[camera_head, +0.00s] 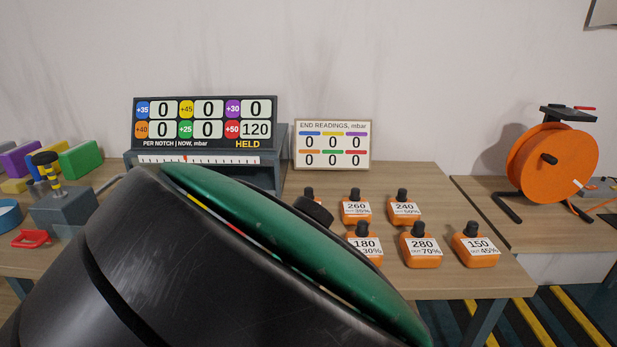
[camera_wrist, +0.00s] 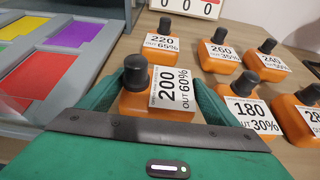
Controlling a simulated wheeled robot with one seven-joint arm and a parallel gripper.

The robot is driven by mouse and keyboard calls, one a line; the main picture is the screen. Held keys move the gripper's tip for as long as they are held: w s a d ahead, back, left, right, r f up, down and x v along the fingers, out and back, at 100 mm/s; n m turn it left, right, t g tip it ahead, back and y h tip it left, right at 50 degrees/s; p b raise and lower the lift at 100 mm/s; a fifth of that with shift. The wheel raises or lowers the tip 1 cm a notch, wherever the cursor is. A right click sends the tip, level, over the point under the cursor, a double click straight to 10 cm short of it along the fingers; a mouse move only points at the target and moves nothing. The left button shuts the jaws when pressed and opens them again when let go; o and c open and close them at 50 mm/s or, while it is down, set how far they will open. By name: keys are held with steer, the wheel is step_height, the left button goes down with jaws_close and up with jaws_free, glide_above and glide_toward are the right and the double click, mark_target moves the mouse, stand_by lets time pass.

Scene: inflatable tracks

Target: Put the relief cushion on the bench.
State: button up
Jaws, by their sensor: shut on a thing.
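The relief cushions are small orange blocks with black knobs and white labels. In the wrist view my gripper (camera_wrist: 158,83) is shut on the cushion labelled 200, OUT 60% (camera_wrist: 155,107), with one green finger on each side. I cannot tell whether this cushion touches the bench (camera_head: 418,180). In the head view my dark arm and green hand hide most of the gripper and its cushion. Loose cushions stand close by: 220 (camera_wrist: 161,53), 260 (camera_head: 356,211), 240 (camera_head: 403,210), 180 (camera_head: 366,247), 280 (camera_head: 421,248) and 150 (camera_head: 476,250).
A display board (camera_head: 205,122) reads 120 beside +50, with HELD below; its other windows read 0. An END READINGS panel (camera_head: 332,145) shows zeros. A grey frame (camera_wrist: 92,92) with coloured pads lies left of the gripper. An orange reel (camera_head: 552,165) stands right. Bench right of the panel is clear.

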steer(key=shift+f, duration=0.85)
steer(key=o, duration=1.1)
steer(key=shift+f, duration=0.1)
